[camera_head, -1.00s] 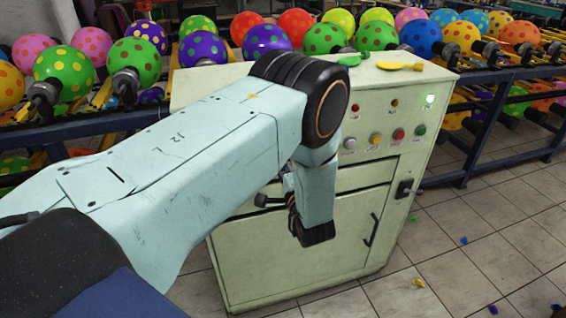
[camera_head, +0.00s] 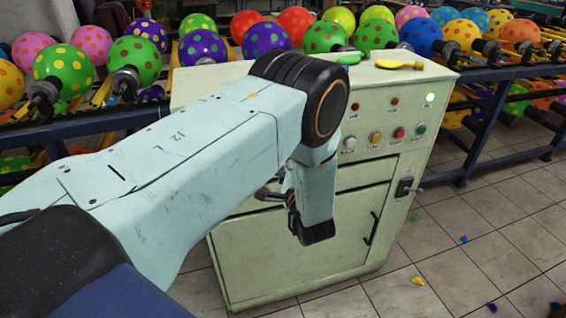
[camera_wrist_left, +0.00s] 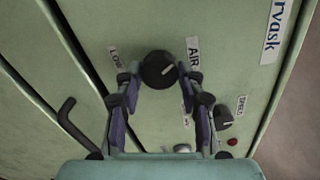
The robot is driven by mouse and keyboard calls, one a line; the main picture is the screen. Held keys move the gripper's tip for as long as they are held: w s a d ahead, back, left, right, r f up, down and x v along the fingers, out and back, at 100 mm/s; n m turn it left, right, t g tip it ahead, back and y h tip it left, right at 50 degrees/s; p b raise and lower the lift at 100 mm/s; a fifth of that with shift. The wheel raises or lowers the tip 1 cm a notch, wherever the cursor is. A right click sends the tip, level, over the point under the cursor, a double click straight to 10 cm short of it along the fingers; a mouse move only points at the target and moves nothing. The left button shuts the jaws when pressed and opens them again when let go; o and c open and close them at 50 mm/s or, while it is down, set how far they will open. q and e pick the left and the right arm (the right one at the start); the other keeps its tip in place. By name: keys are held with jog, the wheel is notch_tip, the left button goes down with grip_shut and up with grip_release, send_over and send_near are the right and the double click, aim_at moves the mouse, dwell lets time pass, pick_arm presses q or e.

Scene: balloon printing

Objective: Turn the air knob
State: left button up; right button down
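The air knob (camera_wrist_left: 158,70) is round and black with a white pointer line, on the pale green cabinet panel in the left wrist view. An "AIR" label sits right of it and a "LOW" label left. My left gripper (camera_wrist_left: 158,77) has one finger on each side of the knob, the tips close against its rim. They look closed on it, though contact is hard to see. In the head view my left arm crosses the cabinet (camera_head: 290,262) and hides the knob; part of the left gripper (camera_head: 276,196) shows. My right gripper is not in view.
A second, smaller dark knob (camera_wrist_left: 223,117) and a black bent handle (camera_wrist_left: 80,128) are near the fingers. Colored buttons (camera_head: 375,138) and a lit green lamp (camera_head: 430,98) are on the cabinet front. Racks of dotted balloons (camera_head: 265,40) stand behind.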

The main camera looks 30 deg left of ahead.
pick_arm(q)
jog(key=o, duration=0.5)
jog(key=shift+a, duration=0.1)
jog(key=shift+c, duration=0.2)
jog(key=shift+d, duration=0.25)
jog(key=v, duration=0.7)
jog(key=shift+s, duration=0.2)
